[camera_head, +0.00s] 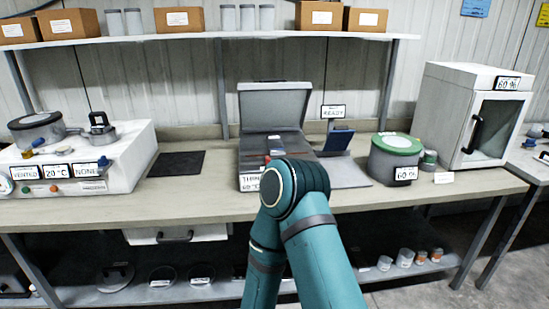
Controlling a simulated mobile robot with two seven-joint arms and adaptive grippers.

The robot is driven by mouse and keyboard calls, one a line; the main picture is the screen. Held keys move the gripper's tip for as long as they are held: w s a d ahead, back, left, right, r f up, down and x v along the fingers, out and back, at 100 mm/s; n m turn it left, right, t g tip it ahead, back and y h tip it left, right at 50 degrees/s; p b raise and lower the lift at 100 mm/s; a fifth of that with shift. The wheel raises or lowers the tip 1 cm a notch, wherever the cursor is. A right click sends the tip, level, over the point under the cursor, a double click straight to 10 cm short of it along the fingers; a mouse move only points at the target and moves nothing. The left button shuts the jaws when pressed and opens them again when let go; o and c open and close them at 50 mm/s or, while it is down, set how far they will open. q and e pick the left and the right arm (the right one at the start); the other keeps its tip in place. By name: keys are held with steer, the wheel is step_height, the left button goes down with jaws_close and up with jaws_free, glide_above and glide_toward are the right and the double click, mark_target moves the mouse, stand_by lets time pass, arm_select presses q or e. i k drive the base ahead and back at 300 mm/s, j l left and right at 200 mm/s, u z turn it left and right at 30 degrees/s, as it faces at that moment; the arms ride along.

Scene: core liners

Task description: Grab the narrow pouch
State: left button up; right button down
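No item can be told for certain as the narrow pouch. An open grey case (274,105) with its lid raised stands at the middle of the bench. Small items lie in it, among them a red one (277,152), partly hidden by my teal arm. A dark blue item (337,140) leans on a grey plate right of the case, below a READY sign. My bent teal arm rises from the bottom centre, its elbow in front of the case. Neither gripper shows; anything behind the elbow is hidden.
A white unit marked VENTED (108,165) stands at left, near a flat dark mat (177,163). At right are a green-lidded round container (395,158) and a white cabinet (465,115). A shelf (200,35) with boxes crosses above. Bare bench lies along the front edge.

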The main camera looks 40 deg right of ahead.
mark_target(276, 145)
steer(key=z, duration=2.25)
steer(key=i+j+z, duration=0.4)
steer(key=j, duration=0.2)
